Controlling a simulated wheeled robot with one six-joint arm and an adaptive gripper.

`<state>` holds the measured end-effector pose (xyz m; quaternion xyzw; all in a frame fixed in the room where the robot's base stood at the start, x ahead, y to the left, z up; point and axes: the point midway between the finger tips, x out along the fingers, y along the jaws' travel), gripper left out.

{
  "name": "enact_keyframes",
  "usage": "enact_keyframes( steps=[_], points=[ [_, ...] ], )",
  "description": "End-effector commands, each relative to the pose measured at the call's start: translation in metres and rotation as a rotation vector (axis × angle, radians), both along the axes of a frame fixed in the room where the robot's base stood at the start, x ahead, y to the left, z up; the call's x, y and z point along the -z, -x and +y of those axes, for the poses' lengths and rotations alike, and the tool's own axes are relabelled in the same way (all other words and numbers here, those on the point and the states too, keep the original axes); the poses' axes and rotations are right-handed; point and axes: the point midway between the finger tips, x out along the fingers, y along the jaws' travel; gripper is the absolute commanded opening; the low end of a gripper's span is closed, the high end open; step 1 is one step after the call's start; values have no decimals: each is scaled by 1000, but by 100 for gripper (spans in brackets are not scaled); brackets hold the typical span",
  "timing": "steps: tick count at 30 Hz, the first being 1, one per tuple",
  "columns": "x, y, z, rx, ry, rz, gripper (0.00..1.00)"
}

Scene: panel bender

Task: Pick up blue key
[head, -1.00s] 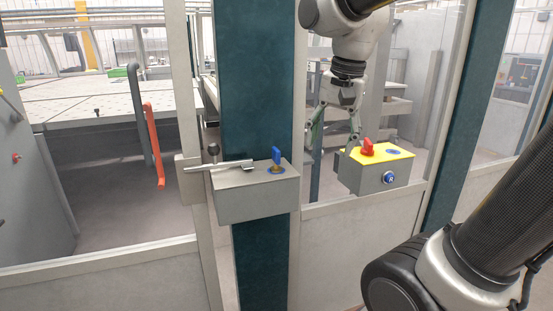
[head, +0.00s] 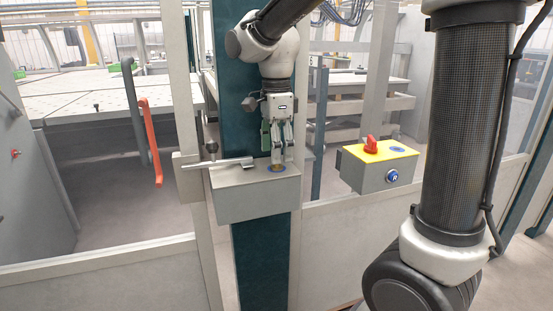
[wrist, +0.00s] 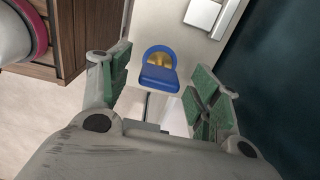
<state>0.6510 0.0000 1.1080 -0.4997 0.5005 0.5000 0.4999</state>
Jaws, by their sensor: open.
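The blue key (wrist: 160,78) shows in the wrist view between my two green-padded fingers, a little ahead of them, with a gap on each side. It stands in a round gold and blue lock on the grey box (head: 250,197). In the head view my gripper (head: 282,154) points down at the lock (head: 277,168) and hides most or all of the key. My gripper is open and holds nothing.
A metal latch bar with a dark knob (head: 212,148) lies on the box's left side. A yellow-topped control box (head: 372,177) with a red switch (head: 371,145) is to the right. A teal post (head: 262,255) and clear fence panels stand around.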

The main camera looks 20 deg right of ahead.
Motion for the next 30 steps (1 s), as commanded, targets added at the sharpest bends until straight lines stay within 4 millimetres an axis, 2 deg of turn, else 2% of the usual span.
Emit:
enact_keyframes(
  steps=[3, 9, 15, 17, 18, 30],
  points=[
    [7, 0, 0, 0, 0, 0, 62],
    [8, 0, 0, 0, 0, -1, 62],
    [7, 0, 0, -1, 0, -1, 26],
    [7, 0, 0, -1, 0, -1, 15],
    [7, 0, 0, -1, 0, -1, 13],
    [1, 0, 0, -1, 0, -1, 13]
  ],
)
